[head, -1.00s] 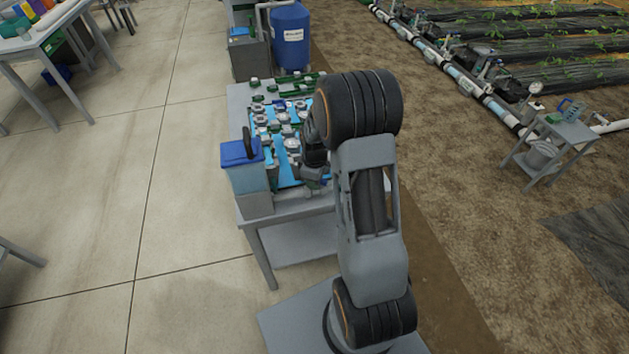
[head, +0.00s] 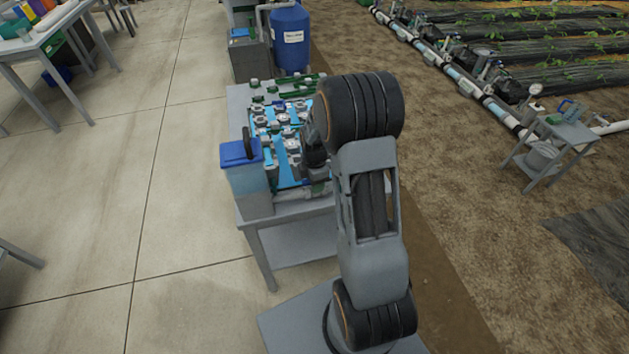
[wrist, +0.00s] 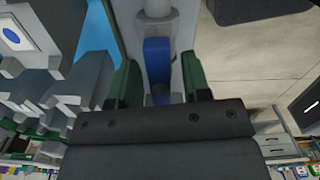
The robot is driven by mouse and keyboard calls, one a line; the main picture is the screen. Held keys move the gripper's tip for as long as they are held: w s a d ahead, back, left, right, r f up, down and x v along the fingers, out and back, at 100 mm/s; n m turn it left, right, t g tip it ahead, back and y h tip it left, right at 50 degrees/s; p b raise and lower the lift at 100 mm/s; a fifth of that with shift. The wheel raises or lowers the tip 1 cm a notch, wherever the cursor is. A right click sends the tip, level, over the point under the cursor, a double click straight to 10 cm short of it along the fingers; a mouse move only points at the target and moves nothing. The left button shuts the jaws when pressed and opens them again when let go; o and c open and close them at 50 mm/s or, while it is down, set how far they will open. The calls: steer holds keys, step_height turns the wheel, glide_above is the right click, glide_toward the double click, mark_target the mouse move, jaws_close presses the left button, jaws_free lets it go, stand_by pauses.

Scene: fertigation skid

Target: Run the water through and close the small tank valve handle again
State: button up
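In the wrist view, a blue lever handle (wrist: 157,62) runs lengthwise below a pale grey fitting. My gripper (wrist: 160,82) has one green-tipped finger on each side of this handle. The fingers stand apart, with a visible gap on the right side; contact on the left is hard to tell. In the head view, the small tank (head: 246,180) with its blue lid stands at the near left corner of the skid table. My arm hides the gripper and the handle there. I cannot see any water flow.
The skid table (head: 285,208) carries several grey valves and fittings on blue panels (head: 289,170) left of my arm. A large blue barrel (head: 290,40) stands behind it. A small side table (head: 570,130) stands on the soil at right.

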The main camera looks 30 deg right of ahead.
steer(key=shift+o, duration=0.6)
step_height(320, 180, up, 10)
steer(key=p, duration=0.7)
stand_by(4.3)
